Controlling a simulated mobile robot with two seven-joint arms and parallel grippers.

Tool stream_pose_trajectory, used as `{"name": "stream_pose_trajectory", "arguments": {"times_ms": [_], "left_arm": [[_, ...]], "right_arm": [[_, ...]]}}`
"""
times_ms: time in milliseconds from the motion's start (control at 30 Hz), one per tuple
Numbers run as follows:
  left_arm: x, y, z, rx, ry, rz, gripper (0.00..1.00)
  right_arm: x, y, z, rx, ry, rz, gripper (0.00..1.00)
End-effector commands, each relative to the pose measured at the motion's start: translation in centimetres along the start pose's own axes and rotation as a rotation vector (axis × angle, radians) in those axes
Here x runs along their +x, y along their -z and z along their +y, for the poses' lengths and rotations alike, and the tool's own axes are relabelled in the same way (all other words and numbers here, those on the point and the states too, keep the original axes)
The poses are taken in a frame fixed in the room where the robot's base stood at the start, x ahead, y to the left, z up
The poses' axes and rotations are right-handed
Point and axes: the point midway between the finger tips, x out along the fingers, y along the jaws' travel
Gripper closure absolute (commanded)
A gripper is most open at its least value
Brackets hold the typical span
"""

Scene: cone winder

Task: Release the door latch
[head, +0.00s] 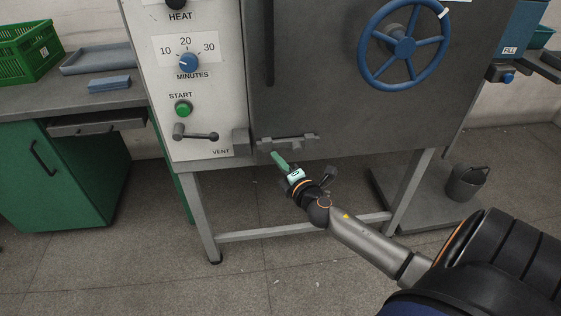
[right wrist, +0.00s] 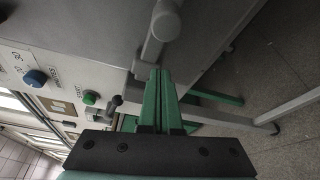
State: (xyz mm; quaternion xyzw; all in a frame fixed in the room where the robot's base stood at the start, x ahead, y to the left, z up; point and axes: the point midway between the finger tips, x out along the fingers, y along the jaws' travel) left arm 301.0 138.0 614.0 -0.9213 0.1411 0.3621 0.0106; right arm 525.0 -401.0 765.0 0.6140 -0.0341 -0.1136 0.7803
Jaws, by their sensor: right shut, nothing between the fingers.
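The door latch (head: 288,143) is a grey horizontal bar at the lower left edge of the dark grey door (head: 330,90). In the right wrist view a grey latch bar with a rounded knob (right wrist: 166,22) lies just beyond the fingertips. My right gripper (head: 276,157) has green fingers, shut and empty, just below the latch's left part. The fingers also show shut together in the right wrist view (right wrist: 160,74). I cannot tell whether the tips touch the latch. My left gripper is in neither view.
The control panel (head: 215,85) left of the door carries a blue minutes knob (head: 188,62), a green start button (head: 183,109) and a vent lever (head: 197,136). A blue handwheel (head: 404,47) is on the door. Machine legs (head: 197,222) stand below. A bucket (head: 466,182) stands at right.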

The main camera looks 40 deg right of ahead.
Motion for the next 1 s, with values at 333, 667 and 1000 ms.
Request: {"name": "stream_pose_trajectory", "arguments": {"times_ms": [333,667,1000], "left_arm": [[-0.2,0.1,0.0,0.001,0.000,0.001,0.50],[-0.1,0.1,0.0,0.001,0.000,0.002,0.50],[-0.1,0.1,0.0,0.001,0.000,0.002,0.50]], "right_arm": [[-6.5,0.2,-0.2,0.002,0.004,0.002,1.00],[-9.8,0.1,0.0,0.000,0.001,0.001,1.00],[-10.1,0.1,0.0,0.000,0.000,0.002,1.00]]}}
